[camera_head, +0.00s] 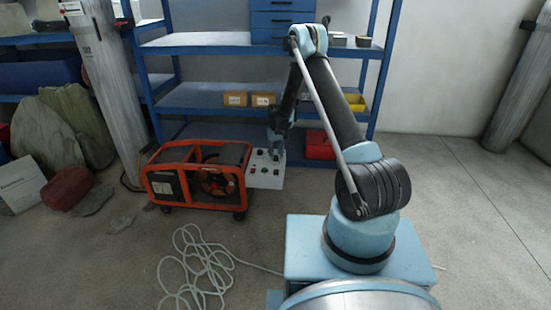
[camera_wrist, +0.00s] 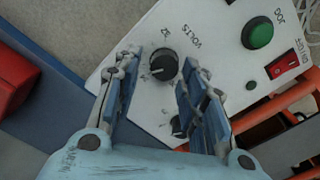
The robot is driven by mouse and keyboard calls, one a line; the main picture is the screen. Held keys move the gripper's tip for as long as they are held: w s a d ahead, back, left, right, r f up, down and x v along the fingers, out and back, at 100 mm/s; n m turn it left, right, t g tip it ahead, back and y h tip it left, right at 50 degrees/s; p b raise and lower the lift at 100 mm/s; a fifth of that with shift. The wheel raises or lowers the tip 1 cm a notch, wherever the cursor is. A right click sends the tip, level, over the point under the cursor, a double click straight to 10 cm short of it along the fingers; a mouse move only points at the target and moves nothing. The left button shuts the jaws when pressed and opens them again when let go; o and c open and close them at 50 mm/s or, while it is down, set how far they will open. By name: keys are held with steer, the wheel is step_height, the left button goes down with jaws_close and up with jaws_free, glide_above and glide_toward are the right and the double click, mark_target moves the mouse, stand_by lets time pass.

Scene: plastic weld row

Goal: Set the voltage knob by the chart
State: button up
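The black voltage knob (camera_wrist: 163,64) sits on a white panel (camera_wrist: 240,85) in the wrist view, with "VOLTS" printed beside it and a light pointer line on its face. My gripper (camera_wrist: 156,80) is open, with one blue-padded finger on each side of the knob's near side. A gap shows between the fingers and the knob; whether either touches it I cannot tell. A second black knob (camera_wrist: 177,126) is partly hidden by the right finger. In the head view, my gripper (camera_head: 276,150) is over the panel (camera_head: 266,182) on the orange-framed machine (camera_head: 199,178). I cannot pick out a chart.
A green jog button (camera_wrist: 257,33) and a red switch (camera_wrist: 287,65) are on the same panel. Blue shelving (camera_head: 210,95) stands close behind the machine. A red box (camera_head: 320,146) is right of the panel. A loose white cable (camera_head: 205,265) lies on the floor in front.

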steer(key=r, duration=0.3)
steer(key=shift+s+r, duration=0.2)
steer(key=shift+s, duration=0.15)
steer(key=shift+w+a+r, duration=0.1)
steer(key=shift+w+r, duration=0.05)
steer(key=shift+r, duration=0.2)
step_height(320, 180, up, 6)
steer(key=shift+r, duration=0.15)
step_height(320, 180, up, 5)
steer(key=m, duration=0.8)
glide_above(276, 156)
steer(key=f, duration=1.7)
steer(key=shift+s+a, duration=0.1)
steer(key=shift+s, duration=0.1)
